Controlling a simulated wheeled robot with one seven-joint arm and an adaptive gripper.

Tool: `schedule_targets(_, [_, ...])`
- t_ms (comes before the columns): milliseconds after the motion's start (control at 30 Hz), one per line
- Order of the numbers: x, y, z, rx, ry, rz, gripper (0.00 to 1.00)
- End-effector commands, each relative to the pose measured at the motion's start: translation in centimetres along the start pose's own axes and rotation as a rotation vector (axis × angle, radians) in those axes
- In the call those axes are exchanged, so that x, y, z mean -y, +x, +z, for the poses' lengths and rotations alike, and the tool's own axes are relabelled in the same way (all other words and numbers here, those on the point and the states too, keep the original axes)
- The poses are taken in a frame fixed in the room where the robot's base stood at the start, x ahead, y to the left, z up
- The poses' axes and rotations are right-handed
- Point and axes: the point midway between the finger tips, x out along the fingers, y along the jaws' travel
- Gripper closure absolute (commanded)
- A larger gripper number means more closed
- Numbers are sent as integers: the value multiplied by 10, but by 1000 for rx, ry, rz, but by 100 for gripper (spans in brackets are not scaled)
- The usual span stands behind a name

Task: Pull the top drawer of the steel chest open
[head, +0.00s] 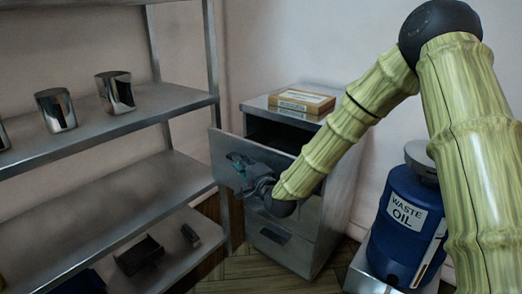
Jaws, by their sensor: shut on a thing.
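The steel chest (331,207) stands in the middle of the head view, against the wall. Its top drawer (222,147) is pulled out well in front of the body, and a dark gap shows behind its front. My gripper (238,170) is at the face of the top drawer, shut on its handle. The handle is mostly hidden by the gripper. A lower drawer (269,254) with a dark pull is closed below it. My arm reaches in from the right and covers part of the chest's front.
A steel shelf rack (107,133) with metal pots (115,92) stands at the left, its post close to the open drawer front. A blue waste oil drum (397,230) stands right of the chest. A labelled box (302,101) lies on the chest's top.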

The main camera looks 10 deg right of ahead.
Motion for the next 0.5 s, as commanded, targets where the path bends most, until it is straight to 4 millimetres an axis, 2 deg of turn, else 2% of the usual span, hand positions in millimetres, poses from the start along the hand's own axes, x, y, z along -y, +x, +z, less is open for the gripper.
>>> schedule_targets(33, [0,-7,18,5,4,3,100])
schedule_targets(200, [-1,-27,63,2,2,2,100])
schedule_targets(300, [-1,-36,85,1,2,1,100])
schedule_targets(500, [-1,-48,115,0,1,0,100])
